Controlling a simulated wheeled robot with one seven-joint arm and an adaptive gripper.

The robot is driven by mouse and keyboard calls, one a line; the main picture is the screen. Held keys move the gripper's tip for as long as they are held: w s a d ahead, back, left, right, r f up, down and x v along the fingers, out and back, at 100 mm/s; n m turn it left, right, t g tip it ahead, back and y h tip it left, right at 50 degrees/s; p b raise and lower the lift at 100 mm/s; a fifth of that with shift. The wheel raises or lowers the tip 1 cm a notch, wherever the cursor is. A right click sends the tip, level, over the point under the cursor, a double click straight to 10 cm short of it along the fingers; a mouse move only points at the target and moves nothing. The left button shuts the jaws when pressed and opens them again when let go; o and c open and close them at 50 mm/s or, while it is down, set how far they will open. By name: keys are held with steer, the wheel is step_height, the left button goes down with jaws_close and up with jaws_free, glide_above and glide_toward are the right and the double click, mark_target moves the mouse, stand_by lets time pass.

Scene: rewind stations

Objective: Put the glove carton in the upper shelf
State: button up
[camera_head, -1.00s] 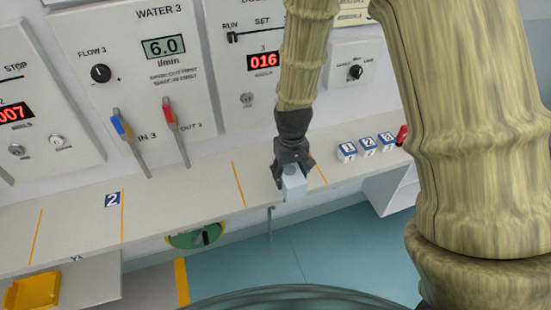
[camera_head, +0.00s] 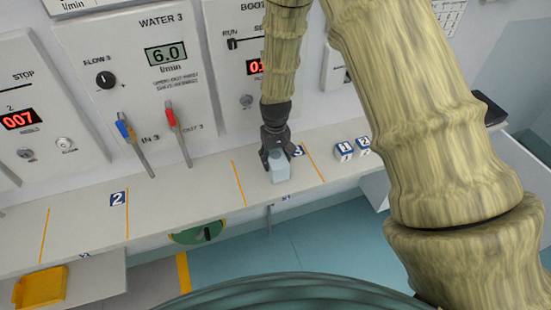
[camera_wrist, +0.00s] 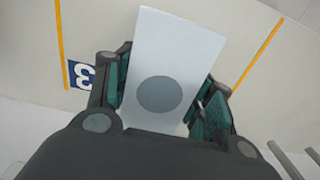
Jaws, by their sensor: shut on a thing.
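A pale blue-white box with a grey oval on one face, which looks like the glove carton (camera_head: 279,168), is held in my gripper (camera_head: 276,154). My gripper is shut on it, pointing down over the long pale ledge (camera_head: 180,207), between two orange lines near the number 3 label. In the wrist view the carton (camera_wrist: 172,65) stands between the two dark green finger pads of my gripper (camera_wrist: 165,95). I cannot tell whether its underside touches the ledge. No shelf marked as the upper one can be made out.
Small numbered blue-and-white blocks (camera_head: 344,151) stand on the ledge to the right. Hose handles, one blue (camera_head: 124,130) and one red (camera_head: 170,117), stick out from the panel behind. A yellow tray (camera_head: 40,288) sits low at left. The ledge left of the carton is mostly clear.

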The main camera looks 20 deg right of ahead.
steer(key=shift+f, duration=0.55)
steer(key=shift+f, duration=0.1)
steer(key=o, duration=1.1)
steer(key=shift+o, duration=0.2)
